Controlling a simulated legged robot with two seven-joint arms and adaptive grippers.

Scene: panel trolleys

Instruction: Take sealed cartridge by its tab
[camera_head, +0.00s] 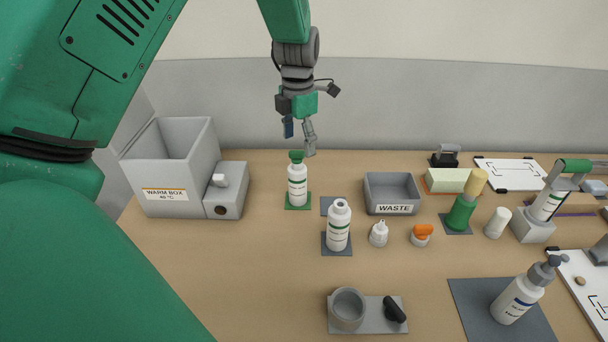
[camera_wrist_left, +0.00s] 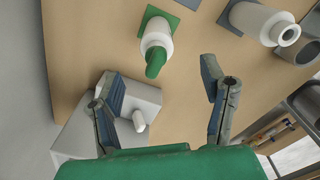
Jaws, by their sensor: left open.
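A white bottle-shaped container (camera_head: 297,187) with a green top stands upright on a small green mat (camera_head: 289,206) at the back left of the table. It is the likeliest sealed cartridge, but its label is too small to read. My left gripper (camera_head: 298,138) hangs above and just behind it, open and empty. In the left wrist view the open fingers (camera_wrist_left: 162,92) are wide apart. The green top (camera_wrist_left: 155,64) shows beyond and between the fingertips, apart from both. My right gripper is in neither view.
A grey warm box (camera_head: 186,196) stands to the left, with a lower block beside it. A waste bin (camera_head: 392,208) and a white bottle (camera_head: 338,229) stand to the right. A grey cup fixture (camera_head: 348,311) is at the front. Bare table lies in front of the green mat.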

